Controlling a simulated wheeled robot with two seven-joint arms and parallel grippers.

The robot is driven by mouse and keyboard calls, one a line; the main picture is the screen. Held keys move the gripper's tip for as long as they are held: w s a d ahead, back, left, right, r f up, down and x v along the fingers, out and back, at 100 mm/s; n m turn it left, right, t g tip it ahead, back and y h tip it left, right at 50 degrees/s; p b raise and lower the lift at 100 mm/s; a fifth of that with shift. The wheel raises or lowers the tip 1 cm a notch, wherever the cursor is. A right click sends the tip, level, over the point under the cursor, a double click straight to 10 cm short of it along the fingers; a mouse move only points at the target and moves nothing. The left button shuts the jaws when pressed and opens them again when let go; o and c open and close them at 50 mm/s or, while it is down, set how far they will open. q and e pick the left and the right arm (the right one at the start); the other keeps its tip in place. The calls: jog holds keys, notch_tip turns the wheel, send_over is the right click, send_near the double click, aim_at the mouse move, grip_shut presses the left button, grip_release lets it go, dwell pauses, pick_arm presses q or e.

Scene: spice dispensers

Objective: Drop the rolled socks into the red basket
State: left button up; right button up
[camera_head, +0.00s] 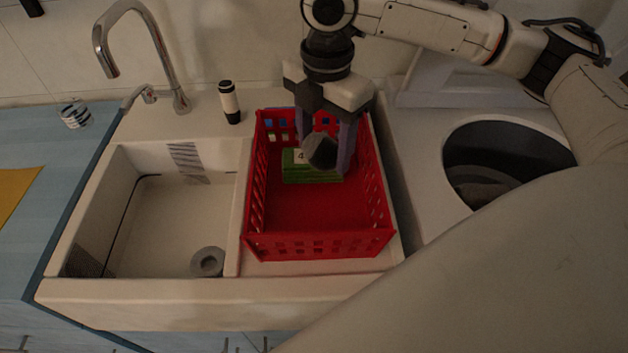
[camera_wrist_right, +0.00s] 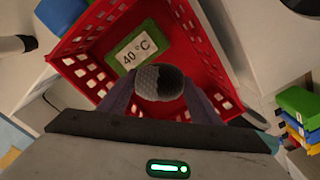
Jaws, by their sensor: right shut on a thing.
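The red basket (camera_head: 320,246) stands on the ledge to the right of the sink basin. My right gripper (camera_head: 324,158) points down over the back part of the basket. It is shut on the rolled socks (camera_head: 320,152), a grey and black ball. In the right wrist view, the socks (camera_wrist_right: 160,83) sit between the two purple-grey fingers, over the inside of the basket (camera_wrist_right: 92,42). A green block with a "40 °C" label (camera_wrist_right: 137,45) is in the basket behind the socks. I cannot tell the exact height of the socks. My left gripper is not in view.
A faucet (camera_head: 164,60) and a dark-topped white bottle (camera_head: 230,102) stand behind the sink (camera_head: 160,215). A striped roll (camera_head: 75,113) lies on the blue counter. A round dark opening (camera_head: 500,160) is to the right of the basket. The basket's front floor is clear.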

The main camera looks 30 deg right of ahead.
jog(key=o, duration=1.1)
jog(key=shift+r, duration=0.1)
notch_tip(320, 180, up, 10)
jog(key=shift+r, duration=0.1)
